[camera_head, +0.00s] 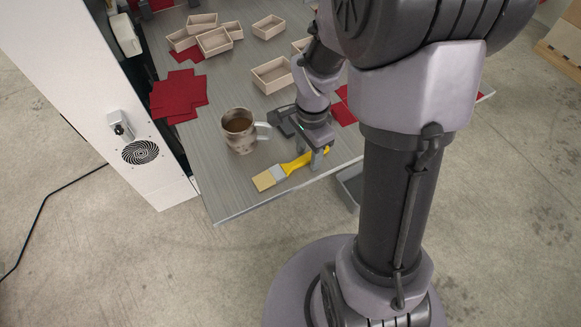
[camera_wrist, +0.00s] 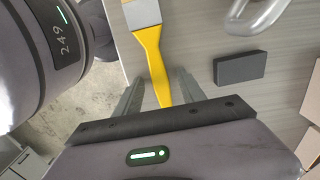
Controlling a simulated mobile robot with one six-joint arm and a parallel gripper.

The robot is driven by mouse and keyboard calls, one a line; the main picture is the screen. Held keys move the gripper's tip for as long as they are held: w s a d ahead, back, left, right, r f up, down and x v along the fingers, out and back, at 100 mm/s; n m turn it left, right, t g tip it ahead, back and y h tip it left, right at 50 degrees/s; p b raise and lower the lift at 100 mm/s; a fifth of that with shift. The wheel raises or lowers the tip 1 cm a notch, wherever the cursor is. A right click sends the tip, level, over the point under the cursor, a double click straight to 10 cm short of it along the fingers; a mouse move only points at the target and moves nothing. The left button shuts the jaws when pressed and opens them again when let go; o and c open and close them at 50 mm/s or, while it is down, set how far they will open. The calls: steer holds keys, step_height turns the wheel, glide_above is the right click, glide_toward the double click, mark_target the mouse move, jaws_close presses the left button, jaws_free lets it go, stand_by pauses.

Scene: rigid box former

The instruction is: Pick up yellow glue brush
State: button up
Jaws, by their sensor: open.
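The yellow glue brush (camera_head: 293,166) lies on the grey table near its front edge, with its bristles to the left and its yellow handle reaching under my gripper. In the wrist view its yellow handle (camera_wrist: 152,63) runs down between my open fingers, and its metal ferrule is at the top. My gripper (camera_wrist: 160,85) is open, one finger on each side of the handle, with no visible grip on it. In the head view my gripper (camera_head: 318,158) points down at the handle end. The handle's tip is hidden by the gripper body in the wrist view.
A mug (camera_head: 238,133) of brown liquid stands just behind the brush. A dark grey block (camera_wrist: 240,68) lies to the right of the brush in the wrist view. Open boxes (camera_head: 271,76) and red sheets (camera_head: 178,94) lie farther back. The table's front edge (camera_head: 270,199) is close.

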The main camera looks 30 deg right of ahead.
jaws_close()
